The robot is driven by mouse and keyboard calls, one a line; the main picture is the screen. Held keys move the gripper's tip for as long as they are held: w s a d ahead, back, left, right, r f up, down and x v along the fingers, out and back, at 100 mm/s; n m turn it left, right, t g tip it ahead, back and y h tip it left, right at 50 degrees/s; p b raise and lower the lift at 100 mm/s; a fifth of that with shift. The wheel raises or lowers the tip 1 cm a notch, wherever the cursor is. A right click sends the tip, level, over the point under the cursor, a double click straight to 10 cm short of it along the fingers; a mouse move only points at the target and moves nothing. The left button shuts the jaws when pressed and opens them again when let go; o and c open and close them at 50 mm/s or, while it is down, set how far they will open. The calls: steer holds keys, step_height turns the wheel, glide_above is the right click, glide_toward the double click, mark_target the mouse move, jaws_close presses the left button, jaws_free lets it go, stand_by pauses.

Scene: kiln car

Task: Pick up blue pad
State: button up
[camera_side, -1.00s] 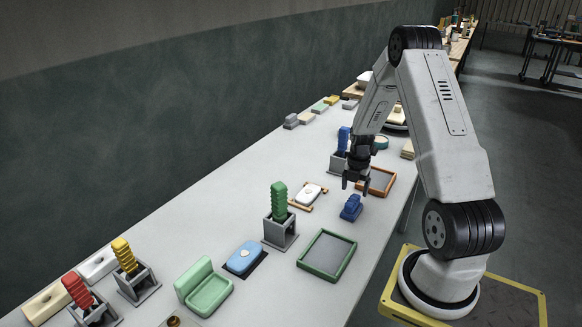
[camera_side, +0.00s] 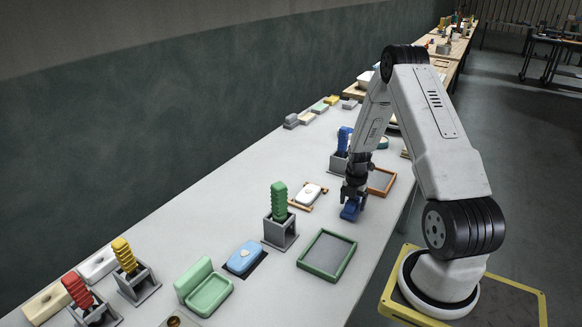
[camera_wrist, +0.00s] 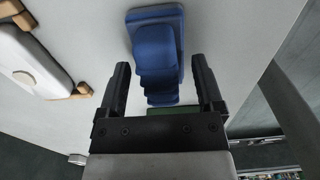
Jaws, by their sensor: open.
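The blue pad (camera_side: 350,211) is a dark blue piece with a flat base and a ribbed, stepped grip, lying on the grey table. In the wrist view the blue pad (camera_wrist: 154,42) shows its base at the top and its ribbed part reaching down between the fingers. My gripper (camera_side: 354,194) is low over the pad in the side view and hides part of it. In the wrist view my gripper (camera_wrist: 160,70) is open, with one finger on each side of the ribbed part and visible gaps to both.
A green-rimmed tray (camera_side: 310,267) lies in front, an orange-rimmed tray (camera_side: 392,186) behind right. A white piece in a wooden frame (camera_side: 293,206) lies left. A grey holder with a green ribbed piece (camera_side: 279,243) and a light blue piece (camera_side: 244,256) stand farther left.

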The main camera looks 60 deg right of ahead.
stand_by(0.5)
jaws_close()
steer(key=shift+r, duration=0.6)
steer(key=s+a+r, duration=0.9)
steer(key=s+r, duration=0.1)
steer(key=r, duration=0.1)
steer(key=shift+s+a+r, duration=0.15)
steer(key=shift+s+r, duration=0.1)
steer(key=shift+r, duration=0.1)
